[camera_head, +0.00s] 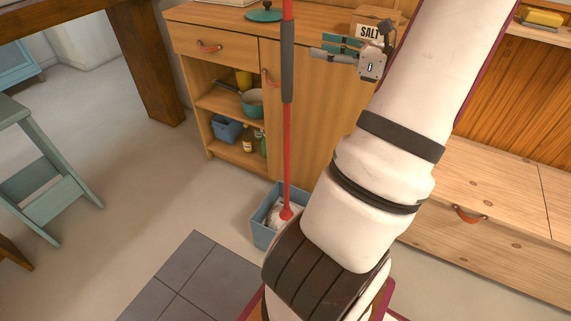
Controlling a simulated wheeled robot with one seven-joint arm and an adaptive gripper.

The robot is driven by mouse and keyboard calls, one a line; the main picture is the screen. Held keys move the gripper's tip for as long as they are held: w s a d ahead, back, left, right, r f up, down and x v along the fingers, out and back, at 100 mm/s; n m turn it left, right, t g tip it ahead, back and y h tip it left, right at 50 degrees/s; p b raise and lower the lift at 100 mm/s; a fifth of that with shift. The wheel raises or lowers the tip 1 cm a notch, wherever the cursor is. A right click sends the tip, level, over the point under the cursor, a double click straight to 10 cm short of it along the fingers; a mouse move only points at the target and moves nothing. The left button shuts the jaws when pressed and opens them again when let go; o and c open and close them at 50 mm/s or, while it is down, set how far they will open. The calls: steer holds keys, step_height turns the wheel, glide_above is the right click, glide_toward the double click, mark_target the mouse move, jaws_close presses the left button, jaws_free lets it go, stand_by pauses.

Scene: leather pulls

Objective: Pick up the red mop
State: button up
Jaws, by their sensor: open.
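The red mop (287,146) stands nearly upright with its head down in a blue bucket (261,233) on the floor. Its red pole has a dark grey grip (287,62) on the upper part, and the top runs out of the picture. The white mop head shows partly inside the bucket. My gripper (318,46) is to the right of the pole, level with the grey grip. Its fingers are open, point left toward the pole and hold nothing. I cannot tell how far in depth the fingertips are from the pole.
A wooden cabinet (315,125) with open shelves of pots and bottles stands behind the mop. A box marked SALT (370,31) and a green lid (264,15) are on its top. A blue-green stool (40,170) is at left. Grey floor tiles (190,275) lie clear in front.

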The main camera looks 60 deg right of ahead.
mark_target(292, 46)
steer(key=w, duration=0.5)
steer(key=shift+w+a+f+b, duration=0.1)
steer(key=shift+w+a+b, duration=0.1)
steer(key=shift+b, duration=0.2)
steer(key=w+b, duration=0.1)
steer(key=w, duration=0.1)
steer(key=w+f, duration=0.1)
steer(key=w, duration=0.1)
steer(key=shift+w+a+b, duration=0.1)
steer(key=shift+b, duration=0.25)
steer(key=shift+w, duration=0.45)
steer(key=shift+r, duration=0.1)
jaws_close()
